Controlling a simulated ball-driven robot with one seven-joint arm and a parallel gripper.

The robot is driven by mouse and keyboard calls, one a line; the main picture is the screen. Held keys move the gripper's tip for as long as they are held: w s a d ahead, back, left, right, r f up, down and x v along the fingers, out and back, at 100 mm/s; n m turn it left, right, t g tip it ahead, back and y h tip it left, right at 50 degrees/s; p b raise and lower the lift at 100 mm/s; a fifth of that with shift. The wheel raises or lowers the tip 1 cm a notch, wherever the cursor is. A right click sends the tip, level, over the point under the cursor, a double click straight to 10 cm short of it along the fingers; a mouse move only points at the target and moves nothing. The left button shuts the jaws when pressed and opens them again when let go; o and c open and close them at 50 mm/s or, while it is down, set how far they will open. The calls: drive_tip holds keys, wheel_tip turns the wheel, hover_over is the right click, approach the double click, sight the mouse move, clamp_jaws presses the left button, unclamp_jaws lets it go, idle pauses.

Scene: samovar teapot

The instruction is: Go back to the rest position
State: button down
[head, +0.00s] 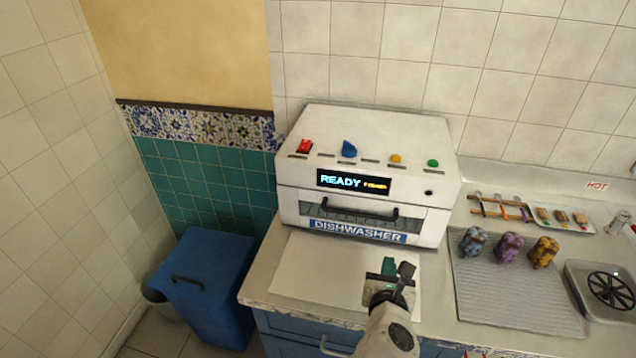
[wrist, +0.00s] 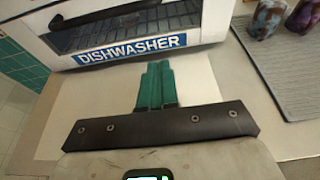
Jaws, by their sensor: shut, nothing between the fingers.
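My gripper (head: 389,268) is in front of the dishwasher, over the pale mat on the counter. In the wrist view its two green fingers (wrist: 156,86) lie side by side, shut, with nothing between them. The white dishwasher (head: 365,165) stands on the counter against the tiled wall. Its display reads READY, and its front door with a black handle is closed. The lower front label also shows in the wrist view (wrist: 130,48).
A blue lidded bin (head: 207,285) stands on the floor at the left. On the counter at right, a ribbed grey mat (head: 500,295) holds three mottled cups (head: 508,247). A burner (head: 608,290) and a small tray (head: 563,218) are further right. The pale mat (head: 310,270) is otherwise clear.

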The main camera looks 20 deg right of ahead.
drive_tip(key=s+m, duration=0.1)
drive_tip(key=m, duration=0.1)
drive_tip(key=s+d+m+g, duration=0.1)
drive_tip(key=m, duration=0.2)
drive_tip(key=s+d+f+m+g, duration=0.1)
drive_tip(key=m, duration=0.1)
drive_tip(key=shift+s+y, duration=0.3)
drive_tip(key=s+m, duration=0.1)
drive_tip(key=m, duration=0.2)
drive_tip(key=s+f+m+g+y, duration=0.1)
drive_tip(key=s+m, duration=0.1)
drive_tip(key=m, duration=0.1)
drive_tip(key=s+m+g+y, duration=0.1)
drive_tip(key=s+m, duration=0.1)
drive_tip(key=m, duration=0.1)
drive_tip(key=shift+a+f+m, duration=0.3)
drive_tip(key=shift+f+m, duration=0.05)
drive_tip(key=shift+m, duration=0.05)
drive_tip(key=s+a+m+g+y, duration=0.3)
drive_tip(key=s+a+m+y, duration=0.4)
drive_tip(key=m, duration=0.5)
drive_tip(key=s+f+g, duration=0.2)
drive_tip(key=s+f, duration=0.1)
drive_tip(key=s, duration=0.2)
drive_tip(key=s+d+f+g+h, duration=0.1)
drive_tip(key=s+f, duration=0.2)
drive_tip(key=s, duration=0.3)
drive_tip(key=shift+f+m+g, duration=0.25)
drive_tip(key=shift+m+g, duration=0.15)
